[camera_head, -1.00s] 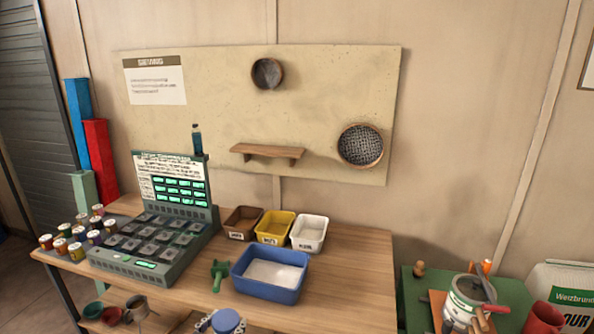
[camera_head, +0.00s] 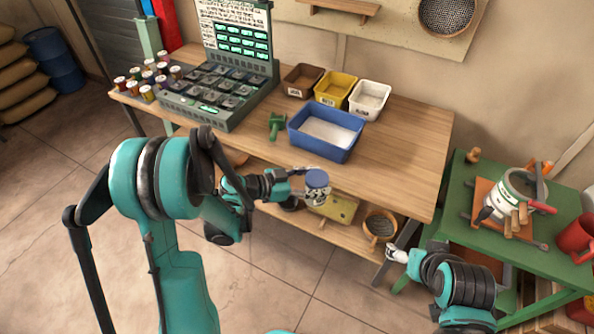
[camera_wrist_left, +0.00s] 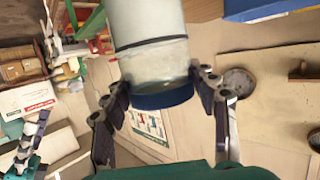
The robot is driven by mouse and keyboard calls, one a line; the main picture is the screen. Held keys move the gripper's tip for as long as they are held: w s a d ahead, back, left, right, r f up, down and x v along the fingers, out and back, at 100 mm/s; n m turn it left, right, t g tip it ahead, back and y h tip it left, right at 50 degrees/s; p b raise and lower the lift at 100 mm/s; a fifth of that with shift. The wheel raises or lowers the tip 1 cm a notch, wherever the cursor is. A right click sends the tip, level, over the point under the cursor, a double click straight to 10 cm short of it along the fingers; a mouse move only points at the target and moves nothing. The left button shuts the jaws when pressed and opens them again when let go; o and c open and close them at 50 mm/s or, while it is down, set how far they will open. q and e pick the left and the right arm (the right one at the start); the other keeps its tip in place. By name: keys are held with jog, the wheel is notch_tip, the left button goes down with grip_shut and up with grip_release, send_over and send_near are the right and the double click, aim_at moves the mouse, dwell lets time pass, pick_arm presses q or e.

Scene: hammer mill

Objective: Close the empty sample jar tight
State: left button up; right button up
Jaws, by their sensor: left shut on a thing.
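My left gripper (camera_head: 306,186) is shut on the sample jar (camera_head: 317,192), held in the air just off the front edge of the table. The jar stands roughly upright with a blue lid (camera_head: 317,178) on top. In the left wrist view the pale, cloudy jar (camera_wrist_left: 150,40) fills the top middle, its blue lid (camera_wrist_left: 163,97) between my left fingers (camera_wrist_left: 163,90). Whether the lid is tight I cannot tell. My right gripper (camera_head: 397,254) is low in front of the green stand, apart from the jar; its jaws are too small to read.
A blue tray (camera_head: 325,140) and brown, yellow and white bins stand on the wooden table (camera_head: 405,150). A green console (camera_head: 215,90) and several small jars are at its left. The green stand (camera_head: 455,215) at right holds a pot and red mug. A lower shelf holds a sieve (camera_head: 380,225).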

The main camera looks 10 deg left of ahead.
pick_arm(q)
jog(key=d+f+m+g+h, duration=0.2)
jog(key=d+f+m+g, duration=0.1)
jog(key=d+m+g, duration=0.1)
jog(key=shift+w+d+f+m+g, duration=0.25)
jog(key=shift+w+d+m+g, duration=0.2)
jog(key=shift+d+g, duration=0.55)
jog(key=shift+d, duration=0.15)
